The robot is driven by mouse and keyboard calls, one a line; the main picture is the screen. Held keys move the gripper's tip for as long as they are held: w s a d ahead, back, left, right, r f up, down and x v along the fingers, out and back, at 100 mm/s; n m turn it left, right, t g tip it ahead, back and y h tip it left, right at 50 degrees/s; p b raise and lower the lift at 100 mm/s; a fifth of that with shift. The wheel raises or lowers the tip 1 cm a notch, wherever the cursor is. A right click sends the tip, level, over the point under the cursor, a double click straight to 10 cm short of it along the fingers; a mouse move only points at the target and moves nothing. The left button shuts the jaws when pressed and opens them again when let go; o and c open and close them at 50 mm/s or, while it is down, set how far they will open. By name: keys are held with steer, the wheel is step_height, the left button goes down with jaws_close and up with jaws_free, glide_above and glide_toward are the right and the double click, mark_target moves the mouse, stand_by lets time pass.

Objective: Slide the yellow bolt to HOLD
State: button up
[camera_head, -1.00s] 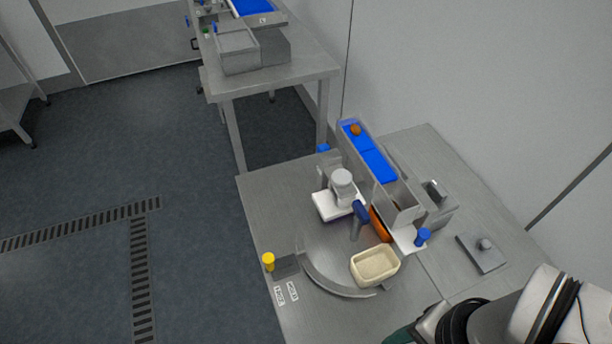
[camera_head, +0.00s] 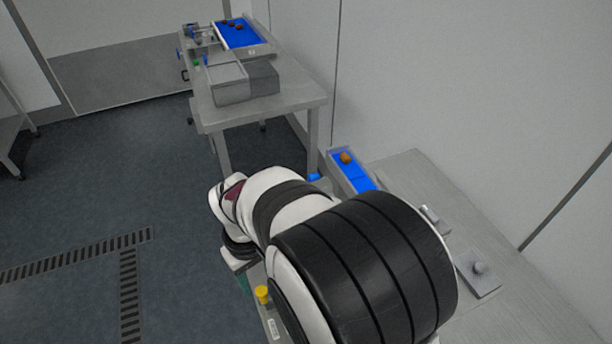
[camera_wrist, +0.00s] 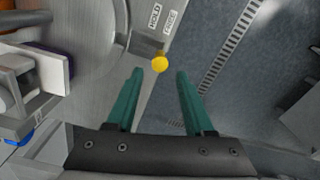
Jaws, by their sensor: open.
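The yellow bolt (camera_wrist: 160,64) has a round knob and sits at the table's edge, beside a small grey block. In the head view the yellow bolt (camera_head: 262,294) shows just left of my arm. The HOLD label (camera_wrist: 154,16) and the FREE label (camera_wrist: 170,22) lie on the table close to it. My gripper (camera_wrist: 158,74) is open, its two green fingers apart, with the yellow knob in the gap near their tips. I cannot tell the height between fingers and knob. In the head view my arm hides most of the gripper and the block.
A curved metal rail (camera_wrist: 110,45) lies beside the bolt on the steel table. A white-and-grey device (camera_wrist: 20,85) stands at the left of the wrist view. A blue-floored chute (camera_head: 352,172) with a brown date stands behind my arm. Open floor (camera_wrist: 225,60) lies past the table edge.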

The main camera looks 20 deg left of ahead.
mark_target(261, 290)
step_height(261, 290, down, 7)
steer(key=shift+f, duration=0.2)
jaws_close()
stand_by(1.4)
